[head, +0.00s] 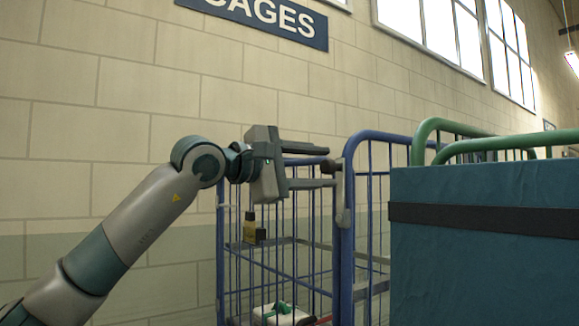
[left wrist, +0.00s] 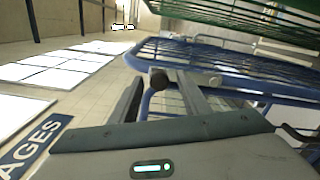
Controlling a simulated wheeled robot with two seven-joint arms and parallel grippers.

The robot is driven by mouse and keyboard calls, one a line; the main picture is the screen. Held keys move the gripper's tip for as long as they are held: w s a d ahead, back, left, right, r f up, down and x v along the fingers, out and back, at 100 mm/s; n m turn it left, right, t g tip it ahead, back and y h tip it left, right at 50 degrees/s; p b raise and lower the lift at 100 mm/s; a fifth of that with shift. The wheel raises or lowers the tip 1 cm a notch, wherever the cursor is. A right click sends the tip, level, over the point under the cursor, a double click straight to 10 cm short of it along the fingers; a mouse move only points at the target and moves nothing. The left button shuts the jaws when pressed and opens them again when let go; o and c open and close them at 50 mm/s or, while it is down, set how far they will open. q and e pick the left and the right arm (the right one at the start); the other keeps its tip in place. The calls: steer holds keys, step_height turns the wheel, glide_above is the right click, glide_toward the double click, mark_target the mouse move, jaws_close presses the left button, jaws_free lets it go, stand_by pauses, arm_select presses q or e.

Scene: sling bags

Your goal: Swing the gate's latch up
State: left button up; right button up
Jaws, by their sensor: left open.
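The blue gate (head: 228,262) of a roll cage stands before the wall, with its front post (head: 347,270) at the right. A grey metal latch (head: 343,205) hangs down along the top of this post. A dark round knob (head: 331,166) is at its upper end. My left gripper (head: 333,167) is open and level, its fingers pointing right, one above and one below the knob. The left wrist view shows the knob (left wrist: 159,78) between the fingertips; I cannot tell whether they touch it. My right gripper is in neither view.
A brass-coloured padlock (head: 254,230) hangs at the cage's left side. A pale box with a green handle (head: 284,315) sits low behind the bars. Wall space at left is clear.

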arm_select(q)
steer(key=shift+s+a, duration=0.35)
steer(key=shift+a, duration=0.15)
steer(key=b+v, duration=0.5)
steer(key=v, duration=1.1)
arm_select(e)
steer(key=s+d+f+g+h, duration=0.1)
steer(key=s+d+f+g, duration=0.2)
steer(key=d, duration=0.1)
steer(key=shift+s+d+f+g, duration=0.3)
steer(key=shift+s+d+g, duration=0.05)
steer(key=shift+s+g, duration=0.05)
arm_select(q)
steer(key=shift+r, duration=0.1)
